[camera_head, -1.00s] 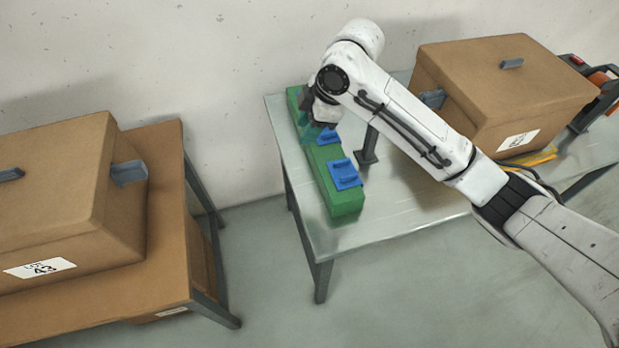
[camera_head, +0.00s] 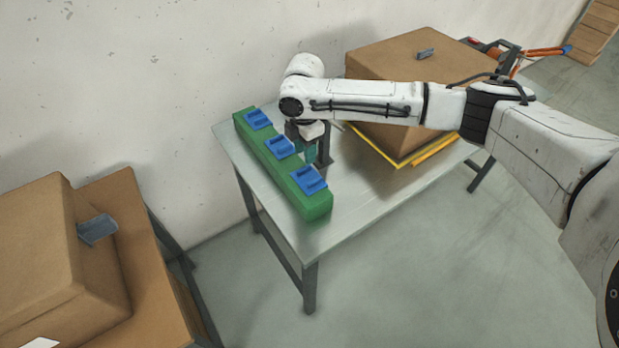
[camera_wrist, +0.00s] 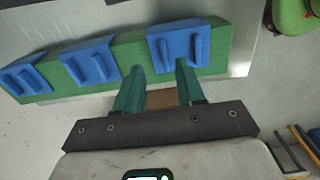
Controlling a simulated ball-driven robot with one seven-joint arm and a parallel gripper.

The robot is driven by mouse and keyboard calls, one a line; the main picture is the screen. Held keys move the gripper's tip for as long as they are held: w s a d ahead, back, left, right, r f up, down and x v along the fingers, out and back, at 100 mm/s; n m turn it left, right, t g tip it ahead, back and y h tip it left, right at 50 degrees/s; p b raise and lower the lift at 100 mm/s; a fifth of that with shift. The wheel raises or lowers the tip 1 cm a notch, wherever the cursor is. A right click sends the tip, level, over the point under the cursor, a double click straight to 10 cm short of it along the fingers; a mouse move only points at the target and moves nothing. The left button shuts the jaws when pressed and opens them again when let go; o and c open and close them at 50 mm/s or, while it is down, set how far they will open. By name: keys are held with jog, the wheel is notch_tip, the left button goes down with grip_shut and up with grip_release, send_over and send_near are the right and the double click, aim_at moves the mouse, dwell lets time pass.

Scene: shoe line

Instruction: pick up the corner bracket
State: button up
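Three blue bracket-like pieces with raised ribs sit in a row on a long green block: a far one (camera_head: 258,119), a middle one (camera_head: 280,147) and a near one (camera_head: 309,180). I cannot tell which one the task names. The green block (camera_head: 318,207) also shows in the wrist view (camera_wrist: 128,54). My gripper (camera_head: 307,152) is low over the table, just right of the block. In the wrist view my gripper (camera_wrist: 160,67) has its teal fingers apart, tips close to the right-hand blue piece (camera_wrist: 178,44). A brown patch (camera_wrist: 162,98) shows between the fingers; I cannot tell what it is.
A cardboard box (camera_head: 375,63) on yellow strips (camera_head: 432,152) fills the table's back right. More cardboard boxes (camera_head: 40,255) stand at the left. The table's front right is clear.

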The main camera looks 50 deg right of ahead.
aim_at(305, 168)
jog(key=shift+s+a+f+p, duration=0.1)
jog(key=shift+f+p, duration=0.15)
jog(key=shift+f, duration=1.1)
jog(key=shift+s+a+f+p, duration=0.1)
jog(key=shift+f+p, duration=0.15)
jog(key=shift+f, duration=1.05)
grip_shut()
